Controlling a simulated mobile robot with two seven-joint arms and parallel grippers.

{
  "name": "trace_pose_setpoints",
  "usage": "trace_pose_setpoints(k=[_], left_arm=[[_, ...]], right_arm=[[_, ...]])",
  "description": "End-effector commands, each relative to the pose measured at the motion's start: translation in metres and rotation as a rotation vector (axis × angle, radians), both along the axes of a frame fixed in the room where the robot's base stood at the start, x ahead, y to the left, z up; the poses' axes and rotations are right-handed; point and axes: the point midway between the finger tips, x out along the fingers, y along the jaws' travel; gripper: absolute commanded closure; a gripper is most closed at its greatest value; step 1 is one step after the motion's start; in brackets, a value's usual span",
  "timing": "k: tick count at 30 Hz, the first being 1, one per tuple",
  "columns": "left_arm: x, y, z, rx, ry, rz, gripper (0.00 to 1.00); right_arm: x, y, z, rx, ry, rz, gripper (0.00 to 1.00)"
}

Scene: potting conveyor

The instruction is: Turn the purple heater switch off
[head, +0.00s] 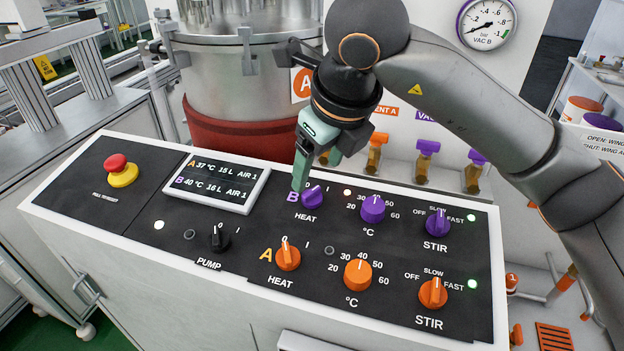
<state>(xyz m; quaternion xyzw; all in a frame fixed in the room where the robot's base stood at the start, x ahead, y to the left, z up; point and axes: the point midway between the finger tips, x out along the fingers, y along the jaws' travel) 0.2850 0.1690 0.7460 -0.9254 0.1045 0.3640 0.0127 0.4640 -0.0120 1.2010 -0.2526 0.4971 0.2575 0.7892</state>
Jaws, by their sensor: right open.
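The purple heater switch (312,197) is a round knob marked B and HEAT in the upper row of the black panel. Its pointer looks turned towards the right-hand mark, though the gripper hides part of the markings. The small lamp (347,192) to its right is lit. My right gripper (316,172) comes down from above with green fingers. It is open; one fingertip is just left of and behind the purple switch, the other behind it. I cannot tell whether a finger touches the switch. My left gripper is not in view.
A purple temperature knob (373,208) and a purple stir knob (438,222) stand to the right. The orange heat knob (288,256) is in the row below. A red stop button (118,166) and a display (216,183) are at left. A steel vessel (235,80) stands behind.

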Motion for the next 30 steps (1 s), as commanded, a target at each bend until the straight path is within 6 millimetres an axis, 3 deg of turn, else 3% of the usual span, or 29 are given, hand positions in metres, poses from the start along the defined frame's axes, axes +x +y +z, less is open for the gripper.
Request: trace_pose_setpoints(k=[9,22,30], left_arm=[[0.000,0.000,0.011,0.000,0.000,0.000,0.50],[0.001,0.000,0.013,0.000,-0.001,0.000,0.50],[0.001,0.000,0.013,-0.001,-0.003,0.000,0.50]], right_arm=[[0.020,0.009,-0.049,0.000,0.003,0.000,0.26],[0.025,0.011,-0.061,0.001,-0.001,0.000,0.26],[0.024,0.011,-0.060,0.001,-0.001,0.000,0.54]])
